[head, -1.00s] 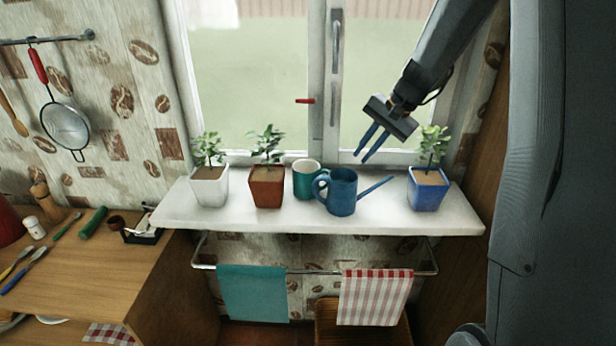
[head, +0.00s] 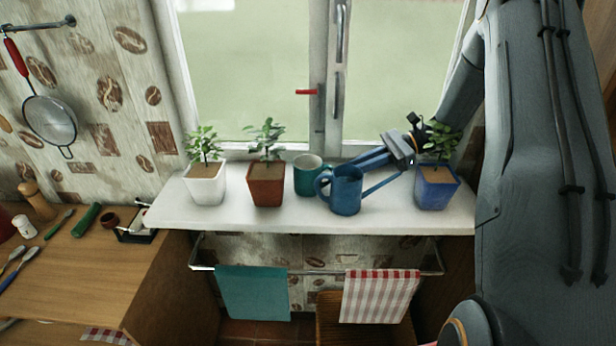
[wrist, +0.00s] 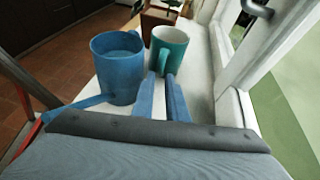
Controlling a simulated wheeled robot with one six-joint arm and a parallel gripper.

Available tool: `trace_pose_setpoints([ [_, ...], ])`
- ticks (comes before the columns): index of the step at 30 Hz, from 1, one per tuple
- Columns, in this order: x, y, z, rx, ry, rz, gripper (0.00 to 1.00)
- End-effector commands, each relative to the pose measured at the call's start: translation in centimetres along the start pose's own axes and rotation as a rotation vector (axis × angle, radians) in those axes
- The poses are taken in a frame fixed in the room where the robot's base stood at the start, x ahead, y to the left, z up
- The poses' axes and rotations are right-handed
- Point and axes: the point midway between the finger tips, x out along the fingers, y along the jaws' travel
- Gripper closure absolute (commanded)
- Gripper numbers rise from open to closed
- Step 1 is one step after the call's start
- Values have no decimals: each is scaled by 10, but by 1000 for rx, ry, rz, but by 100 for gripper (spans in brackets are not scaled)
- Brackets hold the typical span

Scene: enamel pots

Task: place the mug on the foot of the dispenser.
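A teal mug (head: 303,180) with a pale inside stands upright on the white windowsill (head: 240,215), partly behind a blue watering can (head: 347,192). In the wrist view the mug (wrist: 169,48) is straight ahead of the fingers, its handle facing me. My gripper (head: 360,160) is low over the sill, pointing left toward the mug, behind the watering can. In the wrist view my gripper (wrist: 161,77) has its two fingers apart with nothing between them, tips short of the mug. I see no dispenser in these views.
The watering can (wrist: 118,65) stands close beside the fingers, its spout running under the arm. A blue plant pot (head: 436,188) is right by my wrist. Brown (head: 266,185) and white (head: 205,185) plant pots stand left of the mug. The window is behind.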

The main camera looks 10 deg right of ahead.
Motion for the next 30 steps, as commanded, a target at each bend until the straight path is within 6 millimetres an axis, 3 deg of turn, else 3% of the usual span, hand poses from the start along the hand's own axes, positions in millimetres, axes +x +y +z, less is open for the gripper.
trace_pose_setpoints([
  [12,48,1,1,-2,1,5,87],
  [19,51,0,0,-3,1,4,87],
  [22,51,0,0,-3,1,4,100],
  [30,51,0,0,-3,1,5,100],
])
